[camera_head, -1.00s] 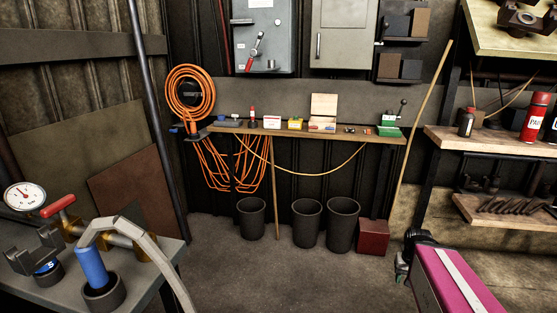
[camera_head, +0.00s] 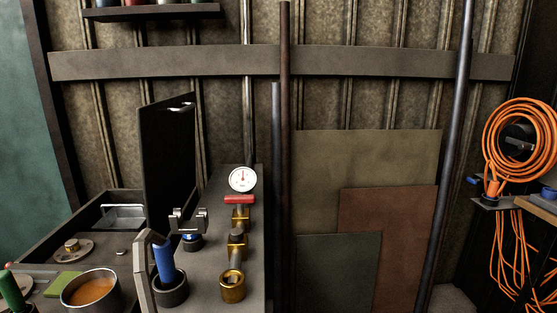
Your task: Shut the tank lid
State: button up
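The tank lid looks to be the dark flat panel (camera_head: 168,150) standing upright left of the middle, with a small metal handle near its top edge. It stands at the right side of an open dark box, which looks like the tank (camera_head: 55,238). Inside the box a shiny metal piece (camera_head: 123,216) shows. The lower edge of the lid is partly hidden by the fittings in front. My gripper is not in view.
A pot of orange liquid (camera_head: 90,290) stands front left. Panels (camera_head: 366,170) lean on the wall.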

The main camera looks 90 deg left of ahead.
aim_at(166, 128)
jog(key=i+u, duration=0.15)
jog(key=u, duration=3.65)
jog(key=k+l+u, duration=0.1)
jog(key=l+u, duration=0.2)
